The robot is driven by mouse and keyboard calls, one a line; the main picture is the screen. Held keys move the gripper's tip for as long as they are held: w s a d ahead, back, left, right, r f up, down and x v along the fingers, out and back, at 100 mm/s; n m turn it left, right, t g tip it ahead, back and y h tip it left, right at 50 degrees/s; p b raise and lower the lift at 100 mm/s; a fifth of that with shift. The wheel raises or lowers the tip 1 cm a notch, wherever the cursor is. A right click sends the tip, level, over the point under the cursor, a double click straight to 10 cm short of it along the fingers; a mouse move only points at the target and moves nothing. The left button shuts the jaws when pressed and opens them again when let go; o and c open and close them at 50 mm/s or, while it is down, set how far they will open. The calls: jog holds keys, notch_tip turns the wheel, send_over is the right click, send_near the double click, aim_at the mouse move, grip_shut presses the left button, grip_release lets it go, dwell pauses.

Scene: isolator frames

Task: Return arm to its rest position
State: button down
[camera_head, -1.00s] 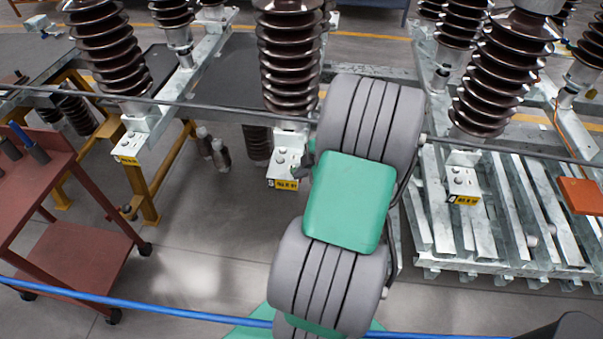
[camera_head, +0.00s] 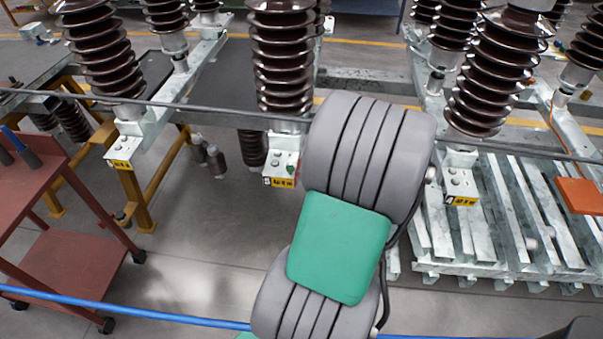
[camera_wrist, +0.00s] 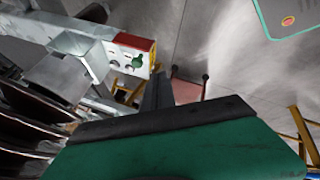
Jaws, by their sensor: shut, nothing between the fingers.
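My gripper (camera_wrist: 158,92) shows in the wrist view as dark fingers beyond the green housing, held together with nothing between them. It is close to a pale terminal box (camera_wrist: 128,58) with a yellow label, and a gap to it cannot be measured from here. My grey and green arm fills the middle of the head view, bent and reaching forward. There it hides the gripper. The box with the yellow label below the middle insulator (camera_head: 283,166) stands just left of my arm.
Brown ribbed insulators (camera_head: 282,62) stand on steel frames across the back. A thin grey rod crosses behind my arm. A red trolley (camera_head: 75,262) is at the left, a blue rail (camera_head: 130,312) in front, and galvanised beams (camera_head: 520,225) at the right. Grey floor between them is open.

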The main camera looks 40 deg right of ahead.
jog(key=v, duration=0.5)
jog(key=s+a+f+m+g, duration=0.25)
jog(key=s+m, duration=0.35)
jog(key=m, duration=0.5)
jog(key=s+a+f+m+g, duration=0.1)
jog(key=s+f+m+g, duration=0.4)
jog(key=m, duration=0.7)
jog(key=w+a+r+n+t, duration=0.1)
jog(key=w+a+r+n, duration=0.2)
jog(key=a, duration=0.5)
jog(key=w+a+r+n+t+h+p, duration=0.1)
jog(key=w+a+r+n, duration=0.3)
jog(key=a, duration=0.5)
jog(key=w+a+r+n+t, duration=0.2)
jog(key=w+a+r+n, duration=0.2)
jog(key=a, duration=0.4)
jog(key=shift+w+a+r+h+p, duration=0.3)
jog(key=shift+r+h, duration=0.1)
jog(key=shift+r, duration=0.3)
